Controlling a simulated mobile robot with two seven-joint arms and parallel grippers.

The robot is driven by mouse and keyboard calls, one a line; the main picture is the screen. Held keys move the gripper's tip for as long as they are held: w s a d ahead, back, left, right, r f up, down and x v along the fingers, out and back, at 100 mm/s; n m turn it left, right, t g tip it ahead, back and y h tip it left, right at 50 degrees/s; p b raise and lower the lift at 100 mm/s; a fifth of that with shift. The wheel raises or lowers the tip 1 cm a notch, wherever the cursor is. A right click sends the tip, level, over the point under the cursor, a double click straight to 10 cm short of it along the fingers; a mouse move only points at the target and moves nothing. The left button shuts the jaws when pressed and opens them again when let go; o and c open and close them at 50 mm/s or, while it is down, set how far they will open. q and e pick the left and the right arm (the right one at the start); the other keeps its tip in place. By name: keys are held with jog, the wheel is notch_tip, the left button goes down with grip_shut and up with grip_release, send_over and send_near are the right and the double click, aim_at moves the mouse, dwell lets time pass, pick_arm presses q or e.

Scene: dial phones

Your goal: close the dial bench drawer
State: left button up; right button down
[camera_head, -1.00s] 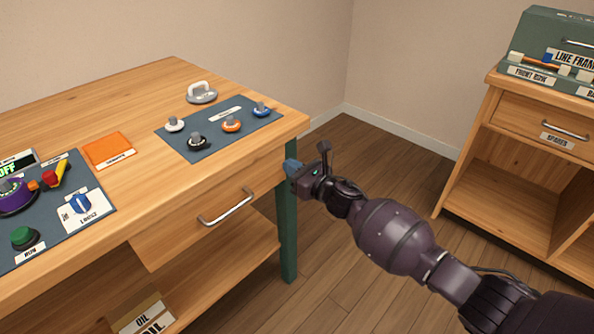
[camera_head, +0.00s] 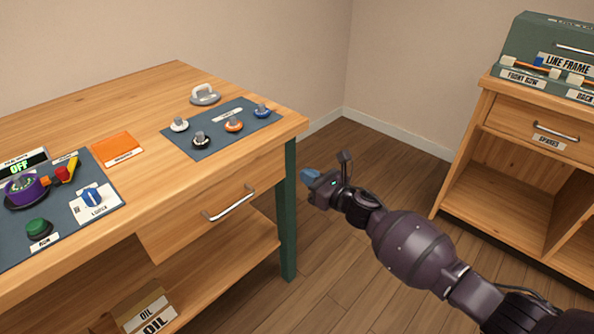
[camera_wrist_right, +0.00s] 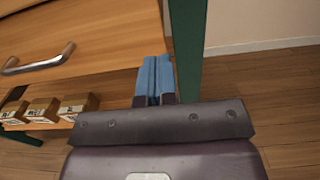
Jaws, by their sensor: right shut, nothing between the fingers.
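The dial bench drawer (camera_head: 192,226) is a plain wooden front under the bench top, with a silver bar handle (camera_head: 229,204). Its front looks about flush with the bench, and no drawer inside or clear gap shows. The handle also appears at the left of the right wrist view (camera_wrist_right: 38,60). My right gripper (camera_head: 310,176) has blue fingertips pressed together with nothing between them. It is right of the bench's green corner leg, apart from the drawer and handle. In the wrist view its fingers (camera_wrist_right: 153,78) point toward the bench near that leg. My left gripper is not in view.
The bench top (camera_head: 130,92) bears a blue mat (camera_head: 208,148) with several knobs, an orange pad (camera_head: 117,149) and a control panel (camera_head: 80,222). Oil boxes (camera_head: 145,310) stand on the lower shelf. Another cabinet (camera_head: 490,190) is at right, with open floor between.

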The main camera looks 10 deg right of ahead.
pick_arm(q)
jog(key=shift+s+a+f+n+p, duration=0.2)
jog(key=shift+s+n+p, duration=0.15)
jog(key=shift+p, duration=0.3)
pick_arm(e)
jog(key=v, duration=0.7)
jog(key=shift+s+d+f, duration=0.15)
jog(key=shift+s+d, duration=0.05)
jog(key=shift+d, duration=0.1)
